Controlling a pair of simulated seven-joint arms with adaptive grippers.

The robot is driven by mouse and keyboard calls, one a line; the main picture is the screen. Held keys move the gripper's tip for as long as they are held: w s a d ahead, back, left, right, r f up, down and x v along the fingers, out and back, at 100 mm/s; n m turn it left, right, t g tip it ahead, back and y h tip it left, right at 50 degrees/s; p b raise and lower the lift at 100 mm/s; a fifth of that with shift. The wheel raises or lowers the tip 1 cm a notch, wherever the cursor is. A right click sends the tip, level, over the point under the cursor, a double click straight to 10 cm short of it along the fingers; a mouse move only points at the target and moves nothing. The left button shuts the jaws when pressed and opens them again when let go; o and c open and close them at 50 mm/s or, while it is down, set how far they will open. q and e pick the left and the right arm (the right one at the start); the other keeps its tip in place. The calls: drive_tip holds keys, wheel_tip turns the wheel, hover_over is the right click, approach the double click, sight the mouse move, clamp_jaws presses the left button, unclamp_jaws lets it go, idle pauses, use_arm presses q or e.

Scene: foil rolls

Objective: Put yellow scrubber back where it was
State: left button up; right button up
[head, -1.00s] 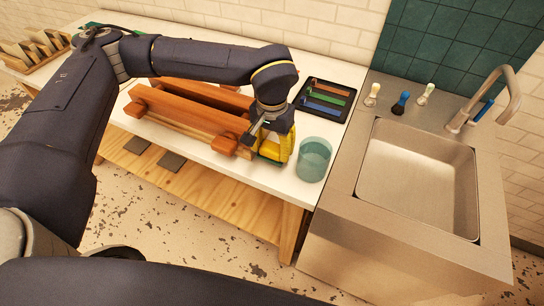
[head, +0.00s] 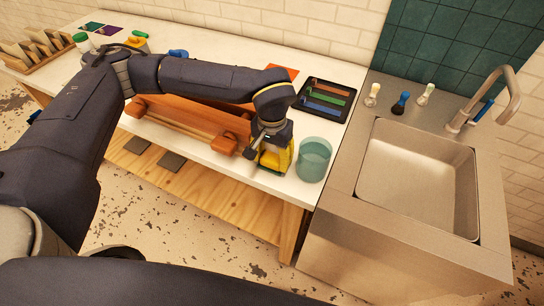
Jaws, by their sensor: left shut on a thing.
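The yellow scrubber (head: 278,161) is in the head view, near the front edge of the white table, just left of the teal cup. It has some green on it. My left gripper (head: 268,144) points down at it from above and is shut on it; the fingers hide part of it. The scrubber is at or very close to the table top; I cannot tell whether it touches. My right gripper is not in view.
A teal cup (head: 313,160) stands close on the right. A wooden rack (head: 190,120) lies on the left, partly behind my arm. A black tray (head: 345,108) with coloured tools is behind. A steel sink (head: 420,180) with brushes behind it is at right.

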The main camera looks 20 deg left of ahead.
sight(272, 157)
use_arm(q)
drive_tip(key=o, duration=1)
drive_tip(key=shift+o, duration=0.2)
drive_tip(key=shift+r, duration=0.1)
wheel_tip(272, 157, up, 12)
